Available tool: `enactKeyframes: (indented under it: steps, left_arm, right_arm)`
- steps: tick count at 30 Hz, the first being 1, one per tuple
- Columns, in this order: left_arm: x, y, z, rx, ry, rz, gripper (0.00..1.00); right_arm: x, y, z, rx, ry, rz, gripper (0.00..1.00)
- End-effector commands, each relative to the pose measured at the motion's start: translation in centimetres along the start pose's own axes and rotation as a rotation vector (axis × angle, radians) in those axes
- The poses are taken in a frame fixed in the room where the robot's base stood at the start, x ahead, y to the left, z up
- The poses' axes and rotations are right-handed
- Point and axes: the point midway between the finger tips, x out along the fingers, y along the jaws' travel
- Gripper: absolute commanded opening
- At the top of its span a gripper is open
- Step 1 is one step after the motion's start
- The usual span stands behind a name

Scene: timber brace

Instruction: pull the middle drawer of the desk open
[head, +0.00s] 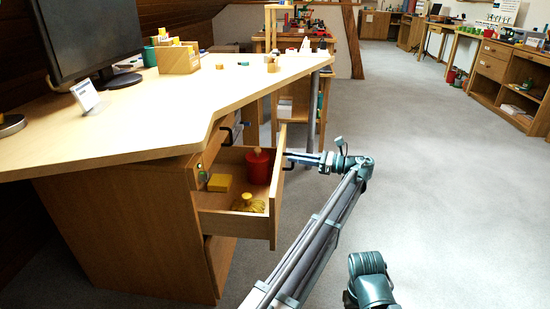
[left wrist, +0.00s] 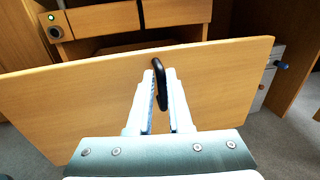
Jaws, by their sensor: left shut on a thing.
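The wooden desk (head: 110,215) stands at the left of the head view. Its middle drawer (head: 232,222) is pulled well out, so its inside shows. The drawer's front panel (left wrist: 75,95) fills much of the left wrist view, with a dark curved handle (left wrist: 158,66) at its middle. My left gripper (left wrist: 160,88) is shut on this handle. In the head view the left gripper (head: 297,157) reaches the drawer front from the right, and the handle is mostly hidden there. My right gripper is not in view.
The drawer holds a red container (head: 258,168), a yellow box (head: 219,182) and a yellow item (head: 249,204). The desktop (head: 180,100) overhangs the drawer and carries a monitor (head: 90,35) and a wooden box (head: 178,58). Grey floor (head: 430,170) to the right is clear.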

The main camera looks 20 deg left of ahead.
Motion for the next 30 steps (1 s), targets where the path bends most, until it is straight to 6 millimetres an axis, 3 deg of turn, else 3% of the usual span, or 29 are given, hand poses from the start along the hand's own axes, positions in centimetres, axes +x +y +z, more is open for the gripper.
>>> enactKeyframes:
  steps: [1,6,12,29,30]
  left_arm:
    - [-1.3,-1.0,0.1,0.000,-0.004,-0.013,0.00]
    - [-4.2,-1.5,0.1,0.000,-0.004,-0.011,0.00]
    - [-6.2,-1.8,0.1,0.000,-0.005,-0.010,0.00]
    - [-7.0,-1.8,0.1,0.000,-0.005,-0.006,0.00]
    - [-7.0,-1.8,0.1,0.000,-0.005,-0.006,0.21]
  right_arm:
    - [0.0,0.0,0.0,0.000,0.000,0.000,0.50]
    - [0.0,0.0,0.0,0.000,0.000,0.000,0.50]
    - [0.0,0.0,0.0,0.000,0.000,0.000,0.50]
    - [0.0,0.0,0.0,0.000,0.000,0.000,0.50]
    - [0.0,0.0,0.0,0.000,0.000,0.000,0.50]
